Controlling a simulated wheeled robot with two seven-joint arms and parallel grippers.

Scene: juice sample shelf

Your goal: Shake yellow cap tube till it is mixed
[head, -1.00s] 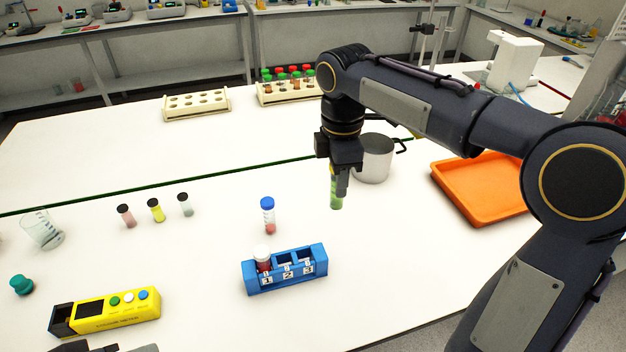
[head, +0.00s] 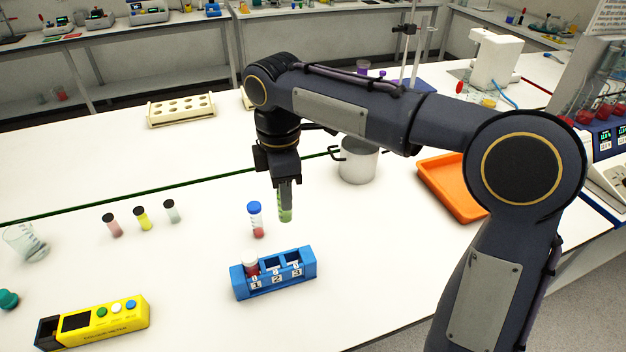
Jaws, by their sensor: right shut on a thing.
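My right gripper (head: 285,184) points down over the middle of the table, shut on a tube with green contents (head: 286,212). The tube hangs upright; its cap is hidden between the fingers, so its colour cannot be told. A blue-capped tube with red contents (head: 257,221) stands on the table just left of it. The blue rack (head: 274,285), with slots marked 1, 2 and 3, is nearer the front. My left gripper is out of view.
Three small black-capped vials, red (head: 113,227), yellow (head: 142,219) and pale (head: 172,212), stand at left. A yellow meter (head: 103,322) and a glass beaker (head: 24,243) are farther left. A metal pot (head: 359,164) and orange tray (head: 448,188) are at right.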

